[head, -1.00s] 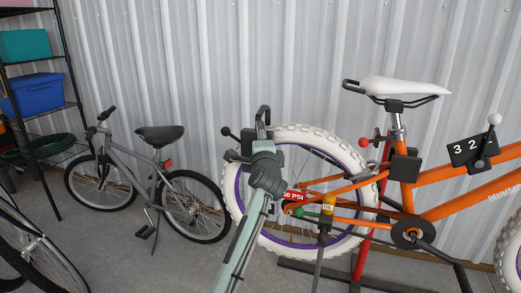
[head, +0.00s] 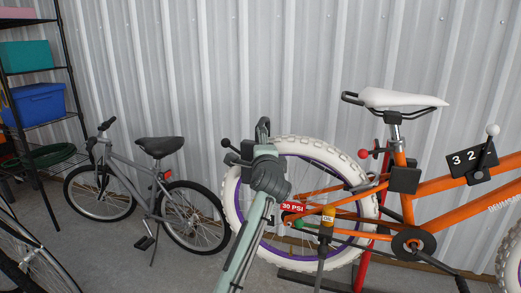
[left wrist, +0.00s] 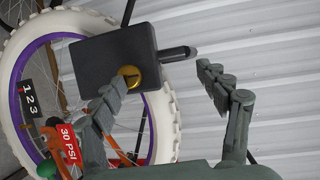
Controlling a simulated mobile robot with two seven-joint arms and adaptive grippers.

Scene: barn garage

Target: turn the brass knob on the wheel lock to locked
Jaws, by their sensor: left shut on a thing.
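The wheel lock (left wrist: 95,58) is a dark grey box in front of the white-tyred wheel in the left wrist view. A short dark bar sticks out of its right side. The round brass knob (left wrist: 130,77) sits on its face, with a dark mark on it; I cannot tell which setting it is at. My left gripper (left wrist: 160,73) has one finger over the box's face at the knob, the other beyond the box's right side. It is shut on the lock; the exact contact is unclear. In the head view this gripper (head: 262,130) is at the wheel's upper left. My right gripper is out of view.
The orange bicycle (head: 441,198) with a white saddle is on a red stand (head: 364,262). A red 30 PSI tag (head: 291,208) is near its hub. A grey bicycle (head: 140,182) and a shelf rack (head: 77,112) stand left. A corrugated wall is close behind.

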